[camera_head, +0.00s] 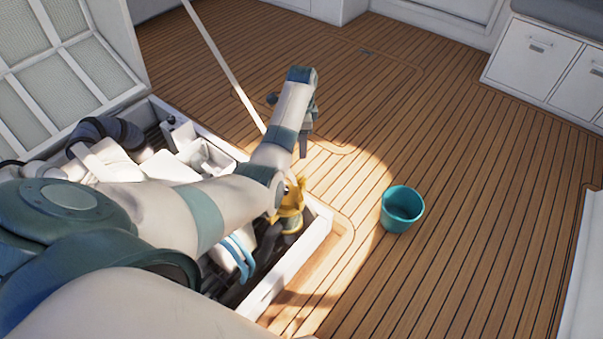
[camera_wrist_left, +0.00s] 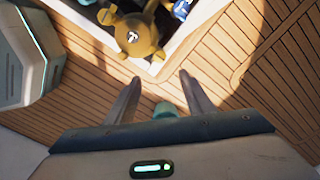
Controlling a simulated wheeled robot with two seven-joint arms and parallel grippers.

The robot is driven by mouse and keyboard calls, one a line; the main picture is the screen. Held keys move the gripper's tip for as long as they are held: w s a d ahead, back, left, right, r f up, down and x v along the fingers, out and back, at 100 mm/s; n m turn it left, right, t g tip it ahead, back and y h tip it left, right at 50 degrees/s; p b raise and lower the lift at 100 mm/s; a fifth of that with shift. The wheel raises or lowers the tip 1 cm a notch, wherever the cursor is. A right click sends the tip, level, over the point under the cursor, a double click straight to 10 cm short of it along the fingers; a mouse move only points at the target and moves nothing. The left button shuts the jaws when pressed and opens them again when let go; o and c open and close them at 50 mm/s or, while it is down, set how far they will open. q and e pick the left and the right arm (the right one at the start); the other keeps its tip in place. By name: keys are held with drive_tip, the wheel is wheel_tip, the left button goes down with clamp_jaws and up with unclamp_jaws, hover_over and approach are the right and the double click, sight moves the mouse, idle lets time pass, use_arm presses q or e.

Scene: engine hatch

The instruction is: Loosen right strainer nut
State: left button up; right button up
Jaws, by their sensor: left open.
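The brass-yellow strainer (camera_head: 290,203) stands at the right end of the open engine hatch, partly hidden behind my left arm. In the left wrist view its brass top (camera_wrist_left: 135,34) shows at the upper edge, with rounded lobes and a dark marking with a white symbol. I cannot tell which part is the right nut. My left gripper (camera_head: 305,145) hangs above the deck side of the hatch. In the left wrist view the gripper (camera_wrist_left: 160,97) is open, with nothing between its fingers, and the strainer lies beyond the fingertips, apart from them. My right gripper is not in view.
A teal bucket (camera_head: 402,209) stands on the wooden deck right of the hatch. The white hatch rim (camera_head: 290,262) borders the opening. The raised lid (camera_head: 75,70) stands at the left, and a pale pole (camera_head: 222,62) slants behind my arm. The deck at the right is mostly clear.

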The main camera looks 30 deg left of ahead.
use_arm(q)
drive_tip(key=shift+f, duration=0.15)
drive_tip(key=b, duration=0.4)
hover_over(301, 179)
wheel_tip(301, 179, down, 12)
drive_tip(key=shift+w+f, duration=0.15)
wheel_tip(301, 179, down, 4)
drive_tip(key=shift+b, duration=0.75)
drive_tip(key=shift+f, duration=0.4)
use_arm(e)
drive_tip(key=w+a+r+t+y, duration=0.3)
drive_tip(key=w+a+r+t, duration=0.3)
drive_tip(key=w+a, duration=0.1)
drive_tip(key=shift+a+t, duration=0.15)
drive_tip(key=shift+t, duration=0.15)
use_arm(q)
drive_tip(key=c, duration=1)
drive_tip(key=shift+c, duration=0.2)
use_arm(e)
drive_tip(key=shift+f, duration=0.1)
